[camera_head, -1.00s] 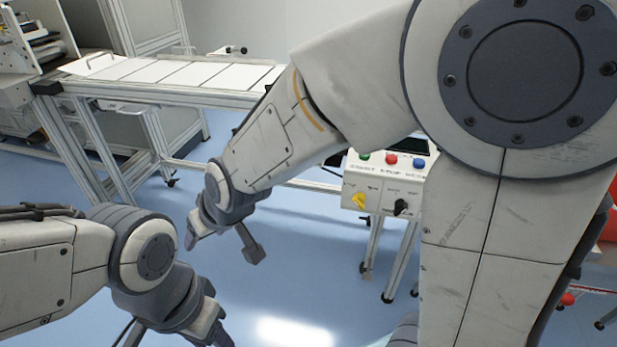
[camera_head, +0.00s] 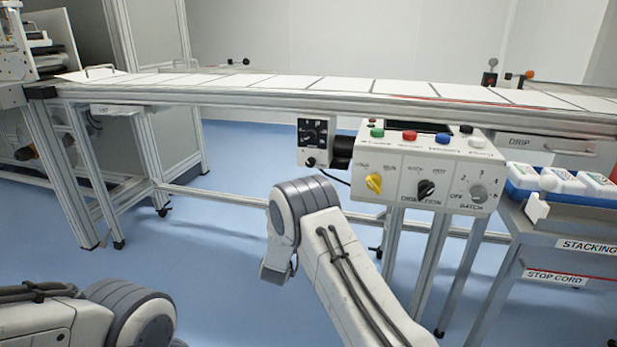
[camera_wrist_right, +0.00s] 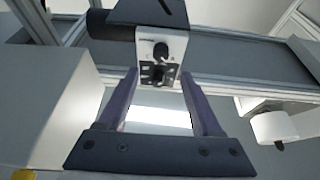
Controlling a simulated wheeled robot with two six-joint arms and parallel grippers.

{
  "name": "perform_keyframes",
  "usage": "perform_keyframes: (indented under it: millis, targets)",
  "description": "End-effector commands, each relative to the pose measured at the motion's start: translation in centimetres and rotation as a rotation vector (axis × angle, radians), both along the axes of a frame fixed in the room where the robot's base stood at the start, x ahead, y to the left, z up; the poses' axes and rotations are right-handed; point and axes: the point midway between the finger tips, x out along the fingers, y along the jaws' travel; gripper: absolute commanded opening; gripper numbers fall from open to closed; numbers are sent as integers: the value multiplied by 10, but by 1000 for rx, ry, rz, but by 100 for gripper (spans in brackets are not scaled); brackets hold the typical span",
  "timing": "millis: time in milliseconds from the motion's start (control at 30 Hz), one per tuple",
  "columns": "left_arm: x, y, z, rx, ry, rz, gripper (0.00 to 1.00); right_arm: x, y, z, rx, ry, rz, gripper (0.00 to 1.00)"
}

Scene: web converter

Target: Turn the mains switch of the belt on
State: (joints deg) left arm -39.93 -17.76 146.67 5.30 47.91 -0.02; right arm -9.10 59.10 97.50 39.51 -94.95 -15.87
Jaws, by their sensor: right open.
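A small switch box (camera_head: 313,143) hangs under the belt's front rail in the head view. It has a black panel above and a dark rotary knob (camera_head: 311,161) below. In the right wrist view, which appears upside down, the same box (camera_wrist_right: 172,42) is ahead, with the round knob (camera_wrist_right: 161,51) above the black panel. My right gripper (camera_wrist_right: 159,78) is open and empty. Its fingers are on either side of the box in the picture; whether they touch it I cannot tell. In the head view my right arm reaches up below the box and its fingers are hidden. My left gripper is out of view.
The conveyor belt (camera_head: 340,86) runs above. A stacking table (camera_head: 560,222) with white bottles is at right. Open blue floor lies left.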

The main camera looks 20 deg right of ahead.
Motion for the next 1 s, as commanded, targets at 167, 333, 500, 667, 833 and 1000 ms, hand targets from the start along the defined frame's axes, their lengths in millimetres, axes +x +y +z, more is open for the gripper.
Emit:
perform_keyframes:
  millis: [167,333,500,667,833,1000]
  targets:
    - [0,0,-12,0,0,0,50,25,-18,12,1,-6,-3,66]
    - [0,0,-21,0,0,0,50,48,-34,24,1,-4,0,66]
    - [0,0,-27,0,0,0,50,65,-44,32,1,-1,2,66]
    - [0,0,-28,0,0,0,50,71,-47,36,1,2,4,66]
    - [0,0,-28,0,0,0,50,71,-47,37,1,2,4,66]
    - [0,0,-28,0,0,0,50,71,-47,37,1,2,4,28]
